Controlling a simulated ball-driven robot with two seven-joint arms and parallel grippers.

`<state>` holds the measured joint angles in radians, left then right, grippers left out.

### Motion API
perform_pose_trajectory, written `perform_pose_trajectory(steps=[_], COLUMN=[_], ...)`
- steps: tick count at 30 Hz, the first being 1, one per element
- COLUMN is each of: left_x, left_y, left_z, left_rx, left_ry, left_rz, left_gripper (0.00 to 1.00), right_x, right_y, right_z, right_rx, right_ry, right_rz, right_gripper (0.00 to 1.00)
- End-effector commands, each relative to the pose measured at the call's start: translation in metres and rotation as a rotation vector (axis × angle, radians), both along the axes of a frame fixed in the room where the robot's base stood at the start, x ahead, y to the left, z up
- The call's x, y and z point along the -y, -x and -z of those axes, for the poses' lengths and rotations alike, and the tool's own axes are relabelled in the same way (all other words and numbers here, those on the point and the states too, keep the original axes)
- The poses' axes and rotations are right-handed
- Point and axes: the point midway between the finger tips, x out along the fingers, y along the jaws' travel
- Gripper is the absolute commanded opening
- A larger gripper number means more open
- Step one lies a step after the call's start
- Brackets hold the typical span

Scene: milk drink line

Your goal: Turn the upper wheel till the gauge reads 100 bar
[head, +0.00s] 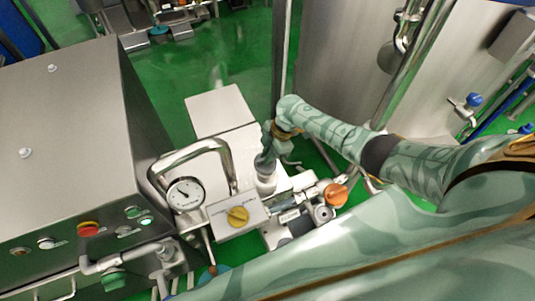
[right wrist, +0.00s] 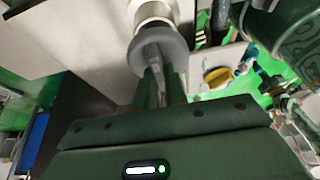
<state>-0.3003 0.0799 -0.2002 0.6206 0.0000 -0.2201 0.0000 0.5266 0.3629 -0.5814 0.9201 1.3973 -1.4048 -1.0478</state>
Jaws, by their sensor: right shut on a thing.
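The pressure gauge (head: 185,195) is a round white dial on the steel machine in the head view. Its dark needle shows, but the numbers are too small to read. My right gripper (head: 266,160) reaches down beside the white block, right of the gauge. In the right wrist view its fingers (right wrist: 160,85) are shut on a grey round wheel (right wrist: 160,42) at the end of a pale metal cylinder. I take this as the upper wheel; in the head view the gripper mostly hides it. My left gripper is not in view.
A yellow knob (head: 237,216) on a grey box and an orange handle (head: 335,194) are close to my right gripper. A bent steel pipe (head: 195,147) arches over the gauge. A steel cabinet (head: 65,130) stands left and a large tank (head: 340,70) behind.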

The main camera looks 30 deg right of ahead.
Motion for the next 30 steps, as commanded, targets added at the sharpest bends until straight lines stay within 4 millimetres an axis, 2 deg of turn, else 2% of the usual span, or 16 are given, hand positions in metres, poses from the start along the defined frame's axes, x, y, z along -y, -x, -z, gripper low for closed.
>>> perform_pose_trajectory(steps=[1,3,14,17,24,30], left_x=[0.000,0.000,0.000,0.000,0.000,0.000], left_y=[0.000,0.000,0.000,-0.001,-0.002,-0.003], left_z=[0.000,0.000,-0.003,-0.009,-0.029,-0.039], left_rx=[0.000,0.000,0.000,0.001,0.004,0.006], left_ry=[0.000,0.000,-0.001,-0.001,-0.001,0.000], left_rz=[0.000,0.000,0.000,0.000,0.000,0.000], left_gripper=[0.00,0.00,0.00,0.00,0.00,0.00], right_x=[-0.001,-0.001,0.002,0.008,0.032,0.051], right_y=[0.000,0.000,0.000,0.000,0.001,0.002], right_z=[0.000,0.000,-0.006,-0.020,-0.079,-0.123], right_rx=[0.001,0.001,0.002,0.003,0.005,0.003], right_ry=[-0.002,-0.002,0.000,0.001,0.002,0.001], right_rz=[0.000,-0.001,-0.001,-0.001,-0.003,-0.001], right_gripper=[0.14,0.34,0.34,0.34,0.34,0.34])
